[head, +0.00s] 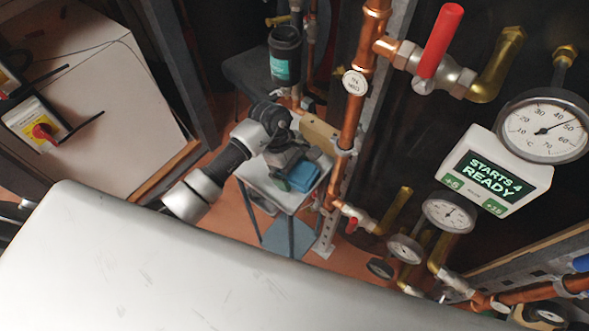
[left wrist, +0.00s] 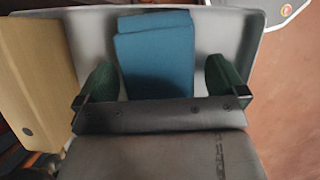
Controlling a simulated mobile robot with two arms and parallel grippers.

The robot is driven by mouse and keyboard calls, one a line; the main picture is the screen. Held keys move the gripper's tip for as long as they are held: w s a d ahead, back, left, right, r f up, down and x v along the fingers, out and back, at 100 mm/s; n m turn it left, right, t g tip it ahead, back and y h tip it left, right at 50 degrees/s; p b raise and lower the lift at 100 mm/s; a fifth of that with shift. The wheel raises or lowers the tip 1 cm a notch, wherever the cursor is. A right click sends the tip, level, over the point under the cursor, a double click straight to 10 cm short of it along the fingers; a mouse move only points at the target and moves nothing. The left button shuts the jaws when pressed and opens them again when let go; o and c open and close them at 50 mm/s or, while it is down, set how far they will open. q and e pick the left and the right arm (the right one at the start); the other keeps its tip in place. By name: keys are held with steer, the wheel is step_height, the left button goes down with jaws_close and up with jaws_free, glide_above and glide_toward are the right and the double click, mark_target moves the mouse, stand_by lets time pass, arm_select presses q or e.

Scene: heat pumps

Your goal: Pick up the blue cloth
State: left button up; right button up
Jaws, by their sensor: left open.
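The blue cloth (head: 304,175) lies folded on a small grey stand (head: 262,186) beside the copper pipes. In the left wrist view the cloth (left wrist: 155,50) fills the middle, its near end hidden by my gripper's body. My left gripper (left wrist: 161,82) is open over the stand, with one dark green finger on each side of the cloth and a gap on both sides. In the head view the left gripper (head: 284,181) reaches down next to the cloth. I cannot tell how high the fingers are above the stand. My right gripper is in neither view.
A tan block (left wrist: 36,82) lies on the stand left of the cloth in the wrist view. A vertical copper pipe (head: 352,120) with a red-handled valve (head: 437,45) stands close to the right. A control display (head: 490,180) and gauges are farther right. Orange floor surrounds the stand.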

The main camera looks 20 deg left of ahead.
mark_target(294, 168)
arm_select(q)
steer(key=c, duration=1)
steer(key=shift+o, duration=0.2)
step_height(294, 168, up, 10)
steer(key=shift+r+b, duration=0.1)
steer(key=shift+b, duration=0.2)
